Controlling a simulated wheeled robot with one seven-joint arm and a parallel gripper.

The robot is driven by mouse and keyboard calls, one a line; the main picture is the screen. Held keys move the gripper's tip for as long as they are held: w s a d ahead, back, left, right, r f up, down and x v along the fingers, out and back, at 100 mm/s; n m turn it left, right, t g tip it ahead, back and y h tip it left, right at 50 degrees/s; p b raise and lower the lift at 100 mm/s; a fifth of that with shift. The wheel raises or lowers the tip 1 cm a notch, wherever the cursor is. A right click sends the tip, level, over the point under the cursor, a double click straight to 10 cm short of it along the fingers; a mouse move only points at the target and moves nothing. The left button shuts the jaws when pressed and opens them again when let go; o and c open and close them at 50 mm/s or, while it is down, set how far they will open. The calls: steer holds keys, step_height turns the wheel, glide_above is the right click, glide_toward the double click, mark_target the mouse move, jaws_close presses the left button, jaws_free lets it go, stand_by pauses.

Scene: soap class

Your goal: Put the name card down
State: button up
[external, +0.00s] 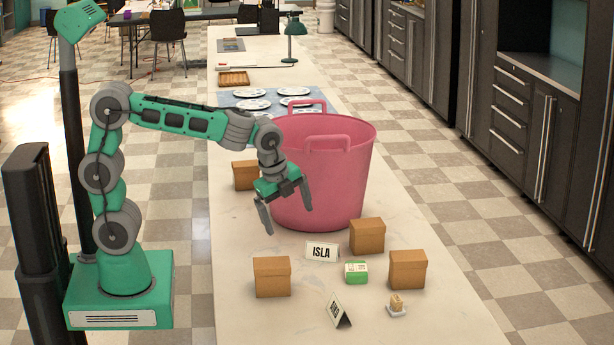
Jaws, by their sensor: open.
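A white name card reading "ISLA" (321,251) stands upright on the long pale table. A second folded card (338,312) stands nearer the table's front, turned at an angle; its dark lettering is too small to read. My gripper (288,219) is open, with nothing between its fingers. It hangs above the table in front of the pink tub, up and to the left of the "ISLA" card and apart from both cards.
A large pink tub (322,170) stands behind the cards. Brown boxes (272,277), (367,236), (407,269) surround them, with another (245,175) left of the tub. A green-white packet (356,272) and a small dish with soap (397,306) lie nearby. Plates lie behind.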

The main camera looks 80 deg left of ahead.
mark_target(322, 244)
steer(key=w+a+f+m, duration=0.1)
steer(key=w+f+m, duration=0.2)
steer(key=f, duration=0.1)
steer(key=w+a+f+m+y, duration=0.1)
steer(key=w+f+m, duration=0.2)
steer(key=f, duration=0.1)
steer(key=w+a+f+m+g, duration=0.1)
steer(key=w+f+m, duration=0.2)
steer(key=shift+w+a+f+m, duration=0.3)
steer(key=shift+w+a+f, duration=0.05)
steer(key=shift+a+f, duration=0.05)
steer(key=shift+r, duration=0.1)
steer(key=c, duration=1.4)
